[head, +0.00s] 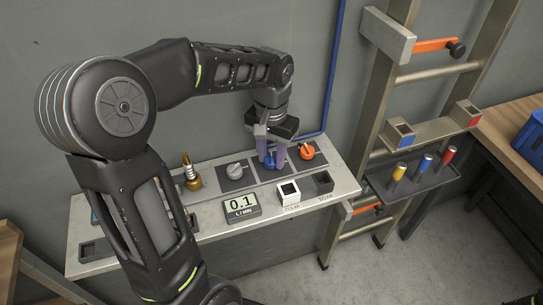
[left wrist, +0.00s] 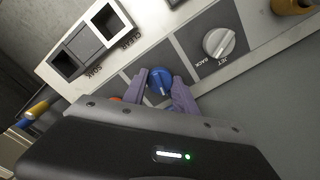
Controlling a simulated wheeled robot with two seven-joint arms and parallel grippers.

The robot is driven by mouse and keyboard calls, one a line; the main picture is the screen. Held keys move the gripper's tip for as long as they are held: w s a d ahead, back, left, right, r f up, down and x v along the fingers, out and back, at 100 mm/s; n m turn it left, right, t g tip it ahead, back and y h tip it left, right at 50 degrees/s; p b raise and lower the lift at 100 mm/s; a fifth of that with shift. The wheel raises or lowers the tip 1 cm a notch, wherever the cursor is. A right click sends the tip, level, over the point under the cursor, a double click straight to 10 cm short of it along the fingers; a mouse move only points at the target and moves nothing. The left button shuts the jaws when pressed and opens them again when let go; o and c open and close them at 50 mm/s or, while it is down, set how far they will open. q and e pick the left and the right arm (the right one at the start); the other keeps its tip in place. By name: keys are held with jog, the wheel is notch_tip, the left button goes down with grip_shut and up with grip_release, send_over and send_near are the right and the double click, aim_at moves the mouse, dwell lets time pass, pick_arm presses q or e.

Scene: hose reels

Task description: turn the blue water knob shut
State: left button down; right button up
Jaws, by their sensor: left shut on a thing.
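The blue water knob (head: 269,161) sits on a dark square of the pale panel, between a grey knob and an orange knob. It also shows in the left wrist view (left wrist: 159,79), with a white line on its face. My left gripper (head: 270,155) reaches down from above with its two purple fingers on either side of the knob, shut on it. In the left wrist view the fingers (left wrist: 160,91) flank the knob. The display (head: 240,205) on the panel reads 0.1 L/MIN. My right gripper is not in view.
The grey knob (head: 234,171) is left of the blue knob, the orange knob (head: 307,151) right. A brass fitting (head: 191,175) stands further left. A ladder-like rack (head: 429,130) with a tray of coloured cylinders stands right.

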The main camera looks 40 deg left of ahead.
aim_at(272, 158)
pick_arm(q)
jog(key=shift+n, duration=1.4)
jog(key=c, duration=1)
grip_release()
jog(key=shift+o, duration=0.2)
jog(key=shift+r, duration=0.1)
notch_tip(272, 158, up, 8)
jog(key=shift+f+b, duration=0.15)
jog(key=shift+b, duration=0.2)
